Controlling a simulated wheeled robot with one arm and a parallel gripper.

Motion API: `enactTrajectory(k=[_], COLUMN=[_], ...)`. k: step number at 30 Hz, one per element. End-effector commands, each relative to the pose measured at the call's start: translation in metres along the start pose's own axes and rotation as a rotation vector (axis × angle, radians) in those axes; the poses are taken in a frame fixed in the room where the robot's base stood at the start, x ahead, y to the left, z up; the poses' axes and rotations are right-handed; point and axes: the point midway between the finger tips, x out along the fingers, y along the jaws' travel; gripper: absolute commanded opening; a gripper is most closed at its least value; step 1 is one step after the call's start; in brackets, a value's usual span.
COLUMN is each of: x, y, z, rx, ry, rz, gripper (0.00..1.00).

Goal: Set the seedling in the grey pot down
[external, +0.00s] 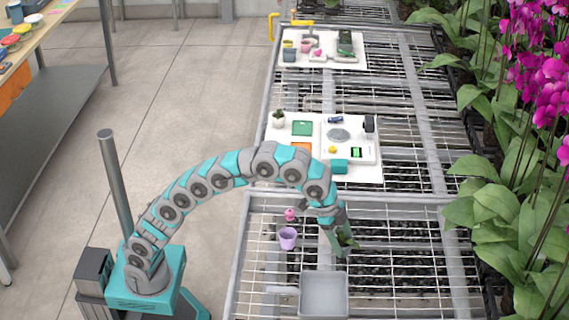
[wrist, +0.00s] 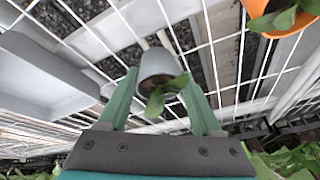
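The seedling in the grey pot (wrist: 158,66) is between my gripper's two green fingertips in the wrist view, with both fingers against the pot's sides. Its green leaves (wrist: 163,96) point toward the wrist camera. In the external view, my gripper (external: 343,243) points down over the wire bench (external: 400,240), right of the purple pot. Green leaves (external: 348,239) show at the fingers, but the grey pot is mostly hidden there. I cannot tell whether its base touches the mesh.
A grey tray (external: 323,295) lies in front of the gripper; it also shows in the wrist view (wrist: 40,75). A purple pot (external: 288,239) and a pink item (external: 290,214) stand left. An orange pot (wrist: 285,18) with leaves is near. Orchids (external: 500,200) line the right.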

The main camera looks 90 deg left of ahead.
Motion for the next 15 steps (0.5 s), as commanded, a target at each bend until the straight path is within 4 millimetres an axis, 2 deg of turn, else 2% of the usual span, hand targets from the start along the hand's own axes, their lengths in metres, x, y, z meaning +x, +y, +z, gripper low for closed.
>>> enactTrajectory(k=[1, 7, 15], x=[-0.0001, 0.0, -0.0011], y=[0.0, 0.0001, -0.0001], z=[-0.0001, 0.0, -0.0004], rx=[0.0, 0.0, 0.0], ry=[0.0, -0.001, -0.001], rz=[0.0, 0.0, 0.0], gripper=[0.72, 0.94, 0.94])
